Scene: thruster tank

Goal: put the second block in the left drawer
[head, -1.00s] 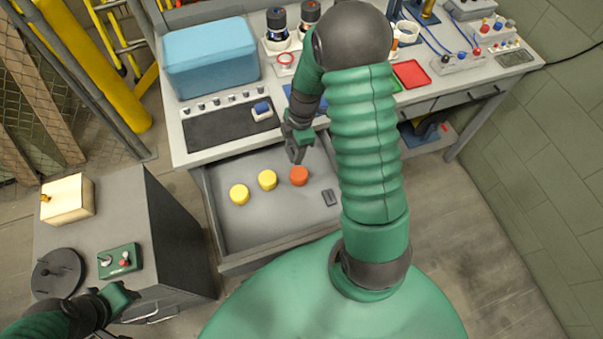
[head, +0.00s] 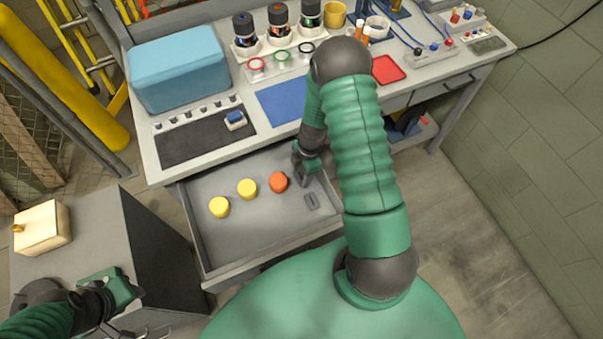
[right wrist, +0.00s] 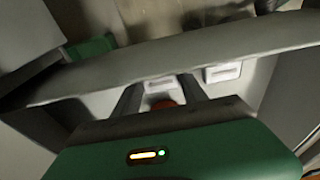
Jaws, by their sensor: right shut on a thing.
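The left drawer (head: 215,250) is pulled out below the bench. My right gripper (head: 304,184) points down into its right part, shut on a block. In the right wrist view a pale grey block (right wrist: 160,84) shows between the fingertips (right wrist: 160,92), with a reddish patch nearer the palm. Another grey block (head: 311,201) lies in the drawer just in front of the gripper; it also shows in the right wrist view (right wrist: 222,73). I cannot tell whether the held block touches the drawer floor. My left gripper (head: 122,290) is at lower left; its fingers are unclear.
Two yellow pucks (head: 219,207) and an orange puck (head: 278,182) stand in the drawer, left of the gripper. The drawer's front left is clear. A blue box (head: 178,70) and a dark mat (head: 205,137) are on the bench (head: 150,165). A grey cabinet (head: 100,225) stands left.

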